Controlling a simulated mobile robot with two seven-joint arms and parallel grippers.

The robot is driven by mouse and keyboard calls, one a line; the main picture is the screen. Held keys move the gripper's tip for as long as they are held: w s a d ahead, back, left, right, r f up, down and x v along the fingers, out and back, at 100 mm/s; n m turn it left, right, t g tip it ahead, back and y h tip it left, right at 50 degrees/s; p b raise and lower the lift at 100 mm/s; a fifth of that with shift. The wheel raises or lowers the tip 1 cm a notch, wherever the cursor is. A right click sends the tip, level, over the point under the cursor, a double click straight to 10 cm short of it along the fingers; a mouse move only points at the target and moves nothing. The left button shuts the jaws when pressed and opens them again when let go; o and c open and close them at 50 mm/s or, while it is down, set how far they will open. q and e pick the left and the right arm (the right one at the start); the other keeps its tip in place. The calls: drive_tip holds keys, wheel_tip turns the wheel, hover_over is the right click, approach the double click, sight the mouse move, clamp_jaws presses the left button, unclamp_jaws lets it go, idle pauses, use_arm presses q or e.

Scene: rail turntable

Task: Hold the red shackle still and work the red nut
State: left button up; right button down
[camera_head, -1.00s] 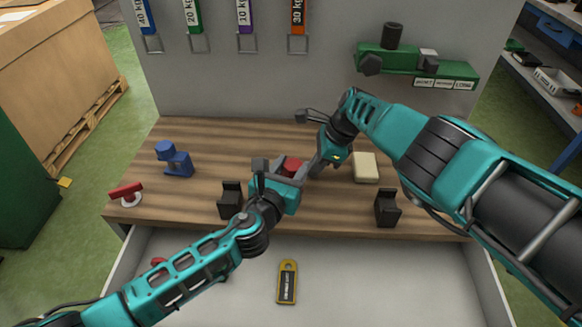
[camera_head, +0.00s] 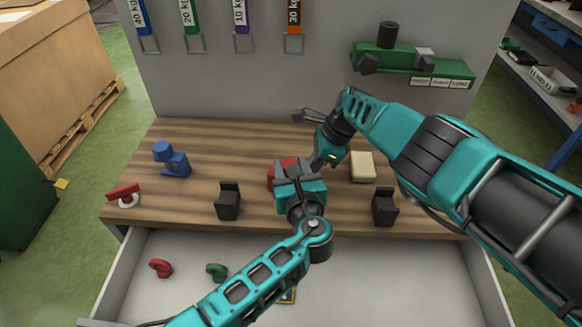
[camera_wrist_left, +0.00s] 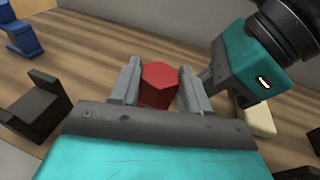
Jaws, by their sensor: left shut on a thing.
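In the left wrist view a red hexagonal nut (camera_wrist_left: 158,84) sits between the two grey fingers of my left gripper (camera_wrist_left: 160,88), which is shut on it. In the head view my left gripper (camera_head: 291,172) reaches in from below, over the red part (camera_head: 276,178) on the wooden bench. There I cannot separate the nut from the red shackle, which is mostly hidden. My right gripper (camera_head: 314,164) comes in from the right, close beside the red part. Its fingertips are hidden, so I cannot tell what it holds. Its teal body (camera_wrist_left: 245,70) shows in the left wrist view.
A blue clamp-like part (camera_head: 174,161) and a red-handled part (camera_head: 124,196) stand at left. Black blocks (camera_head: 228,202) (camera_head: 385,208) flank the work; a cream block (camera_head: 363,167) lies right. The open drawer (camera_head: 400,270) holds red (camera_head: 160,268) and green (camera_head: 216,271) pieces.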

use_arm(q)
drive_tip(key=shift+d+n+y, duration=0.3)
drive_tip(key=shift+n+y, duration=0.2)
drive_tip(key=shift+y, duration=0.2)
drive_tip(key=shift+s+n+g+y, duration=0.1)
drive_tip(key=shift+n+g+y, duration=0.4)
drive_tip(key=shift+y, duration=0.1)
clamp_jaws()
drive_tip(key=n+g+y, duration=0.1)
drive_tip(key=n+y, duration=0.1)
drive_tip(key=shift+f+y, duration=0.15)
drive_tip(key=shift+y, duration=0.25)
drive_tip(key=shift+f+n+g+y, duration=0.15)
drive_tip(key=shift+n+g+y, duration=0.15)
drive_tip(key=shift+n+g, duration=0.3)
drive_tip(key=shift+d+y, duration=0.1)
drive_tip(key=shift+y, duration=0.2)
drive_tip(key=shift+a, duration=0.2)
drive_tip(key=o, duration=0.8)
unclamp_jaws()
drive_tip(key=o, duration=0.4)
drive_tip(key=shift+w+r, duration=0.2)
drive_tip(key=shift+r, duration=0.05)
drive_tip(key=shift+o, duration=0.2)
drive_tip(key=shift+d, duration=0.1)
